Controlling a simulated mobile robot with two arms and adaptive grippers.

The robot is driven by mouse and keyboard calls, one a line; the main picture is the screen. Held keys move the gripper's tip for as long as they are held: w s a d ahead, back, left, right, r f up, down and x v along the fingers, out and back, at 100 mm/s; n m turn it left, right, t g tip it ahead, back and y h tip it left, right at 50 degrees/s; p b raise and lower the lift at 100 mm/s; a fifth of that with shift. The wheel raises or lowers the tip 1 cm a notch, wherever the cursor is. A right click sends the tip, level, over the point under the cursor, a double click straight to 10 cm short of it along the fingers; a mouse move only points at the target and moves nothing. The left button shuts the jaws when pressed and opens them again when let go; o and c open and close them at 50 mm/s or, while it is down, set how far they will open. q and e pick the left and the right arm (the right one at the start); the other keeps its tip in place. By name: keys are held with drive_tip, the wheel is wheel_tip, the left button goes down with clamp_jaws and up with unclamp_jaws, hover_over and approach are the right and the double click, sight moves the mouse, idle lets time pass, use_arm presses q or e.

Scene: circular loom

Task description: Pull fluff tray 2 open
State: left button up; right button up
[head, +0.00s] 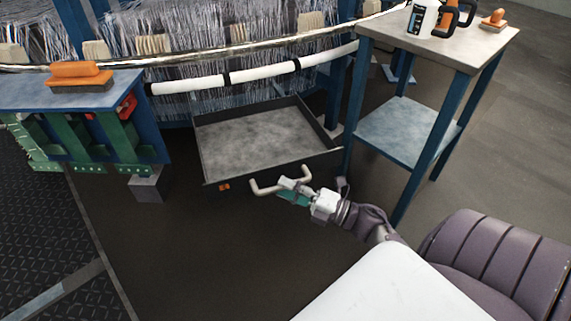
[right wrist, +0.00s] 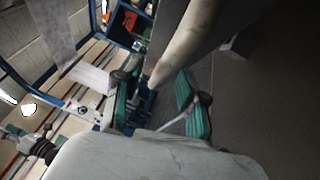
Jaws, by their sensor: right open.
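The fluff tray (head: 260,140) is a dark, shallow, open tray with a grey floor, low under the loom in the head view. It stands out from the loom, with its floor in plain sight. An orange tag (head: 224,187) is on its front wall; I cannot read a number. A pale U-shaped handle (head: 265,188) sticks out from the front. My right gripper (head: 290,190) is open at the handle's right part. In the right wrist view, the pale handle bar (right wrist: 180,45) shows close beyond the green fingers (right wrist: 160,105). I cannot tell whether they touch it. My left gripper is not in view.
A table (head: 445,50) with a lower shelf (head: 410,133) stands right of the tray, its legs close to my right arm. A blue bench (head: 60,92) with an orange brush (head: 80,76) stands left. A white tube (head: 255,75) runs above the tray. The floor before the tray is clear.

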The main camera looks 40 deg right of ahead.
drive_tip(key=v, duration=1.1)
drive_tip(key=shift+s, duration=0.2)
